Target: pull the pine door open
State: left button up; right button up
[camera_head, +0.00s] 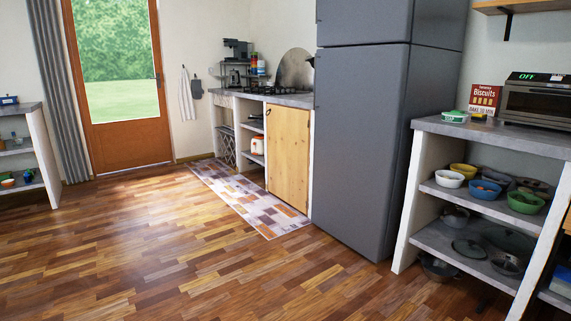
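The pine door (287,158) is a light wooden cabinet door under the masonry counter (283,97), in the middle of the head view. It looks shut, flush with the counter front. A small dark handle or fitting shows near its upper left edge; its exact shape is too small to tell. Neither of my grippers is in view.
A tall grey fridge (360,140) stands right of the pine door. A patterned rug (245,197) lies in front of it. Open wooden floor (160,240) spreads to the left and front. A shelved counter (490,134) with bowls stands at right.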

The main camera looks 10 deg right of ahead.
aim_at(288, 127)
jog(key=i+l+z, duration=0.1)
jog(key=i, duration=4.1)
